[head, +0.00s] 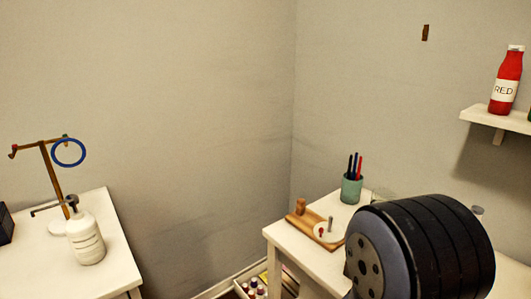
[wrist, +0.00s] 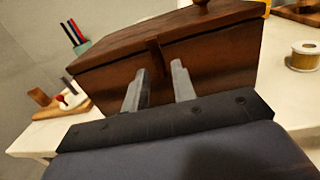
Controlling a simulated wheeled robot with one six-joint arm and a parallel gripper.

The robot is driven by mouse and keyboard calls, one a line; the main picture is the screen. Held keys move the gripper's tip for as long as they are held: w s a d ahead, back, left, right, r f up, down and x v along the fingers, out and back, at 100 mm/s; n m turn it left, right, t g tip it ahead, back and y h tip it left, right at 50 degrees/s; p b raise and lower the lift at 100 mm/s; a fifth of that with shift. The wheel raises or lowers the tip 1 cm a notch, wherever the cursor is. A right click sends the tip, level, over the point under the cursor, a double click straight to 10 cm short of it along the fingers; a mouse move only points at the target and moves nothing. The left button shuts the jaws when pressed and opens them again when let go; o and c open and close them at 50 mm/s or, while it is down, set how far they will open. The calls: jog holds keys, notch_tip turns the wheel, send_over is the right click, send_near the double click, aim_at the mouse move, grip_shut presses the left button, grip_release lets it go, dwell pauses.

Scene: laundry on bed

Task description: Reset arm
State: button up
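My gripper (wrist: 160,66) shows in the wrist view with its two grey fingers apart and nothing held between them. The fingertips are in front of a brown wooden box (wrist: 212,62) with a lid and a small knob on top. A narrow wooden tab (wrist: 154,52) on the box's front appears between the fingertips, with gaps at both sides. I cannot tell whether the fingers touch the box. In the head view a large dark part of my arm (head: 425,250) fills the lower right, and the gripper is not visible there.
A white table (wrist: 292,92) holds the box, a tape spool (wrist: 304,56) and a pen cup (head: 351,188). At left, a side table (head: 112,225) holds a white pump bottle (head: 85,236) and a stand with a blue ring (head: 68,152). A red bottle (head: 507,80) stands on a shelf.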

jog(key=shift+w+d, duration=0.3)
jog(key=shift+d, duration=0.05)
jog(key=shift+a, duration=0.1)
jog(key=shift+v, duration=5.3)
jog(key=shift+x, duration=5.2)
jog(key=shift+w+d+r, duration=0.1)
jog(key=shift+d, duration=0.15)
jog(key=shift+a+r+n+p, duration=0.1)
jog(key=shift+n+p, duration=0.9)
jog(key=shift+p, duration=0.15)
jog(key=n+p, duration=0.3)
jog(key=n, duration=0.1)
jog(key=shift+n+p, duration=0.3)
jog(key=n+p, duration=0.2)
jog(key=n, duration=0.1)
jog(key=shift+n, duration=0.3)
jog(key=shift+f+n+p, duration=0.2)
jog(key=shift+n+p, duration=0.2)
jog(key=shift+n, duration=0.3)
